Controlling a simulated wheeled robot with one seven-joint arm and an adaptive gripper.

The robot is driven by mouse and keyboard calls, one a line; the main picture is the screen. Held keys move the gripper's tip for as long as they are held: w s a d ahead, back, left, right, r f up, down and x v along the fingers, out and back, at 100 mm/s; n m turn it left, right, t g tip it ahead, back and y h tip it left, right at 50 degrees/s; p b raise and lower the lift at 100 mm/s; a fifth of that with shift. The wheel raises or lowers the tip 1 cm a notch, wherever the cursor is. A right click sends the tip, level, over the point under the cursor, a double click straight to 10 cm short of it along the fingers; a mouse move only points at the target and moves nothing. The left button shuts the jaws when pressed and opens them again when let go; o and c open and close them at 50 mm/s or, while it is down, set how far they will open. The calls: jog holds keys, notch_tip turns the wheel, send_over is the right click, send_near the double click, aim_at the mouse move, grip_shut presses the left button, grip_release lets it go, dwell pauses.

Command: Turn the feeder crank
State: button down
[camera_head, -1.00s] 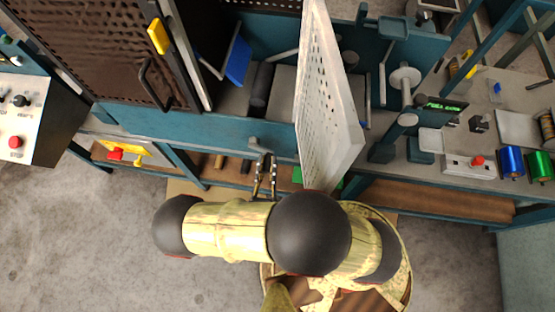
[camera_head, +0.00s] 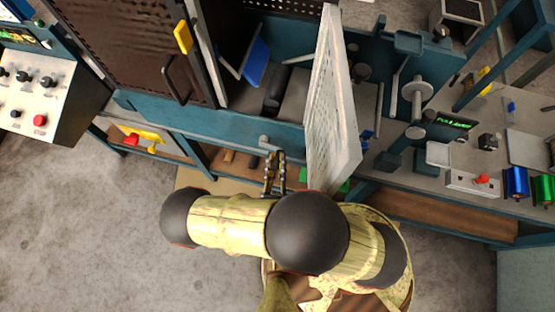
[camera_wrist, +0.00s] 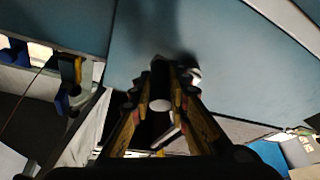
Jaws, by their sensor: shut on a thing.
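The feeder crank shows in the head view as a small grey piece (camera_head: 265,140) on the front of the blue machine beam, left of the white perforated panel. My gripper (camera_head: 274,162) is at the crank, just below that grey piece. In the wrist view the two fingers of my gripper (camera_wrist: 163,78) converge in front of a blue panel. A pale round end, likely of the crank handle (camera_wrist: 160,105), shows between them. My gripper is shut on the crank handle. The fingers and my arm hide most of the crank, so its angle cannot be told.
The white perforated panel (camera_head: 332,110) stands open close right of my gripper. A dark mesh door (camera_head: 130,45) with a yellow latch (camera_head: 183,37) is at upper left. A control box (camera_head: 40,100) is at far left. Blue and green spools (camera_head: 516,183) sit at right. Floor is clear at lower left.

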aim_at(278, 160)
jog(key=c, duration=1.7)
grip_release()
jog(key=shift+c, duration=0.2)
jog(key=shift+o, duration=0.3)
notch_tip(278, 160, up, 9)
jog(key=shift+w+r, duration=0.1)
jog(key=shift+d+r, duration=0.1)
jog(key=shift+r, duration=0.4)
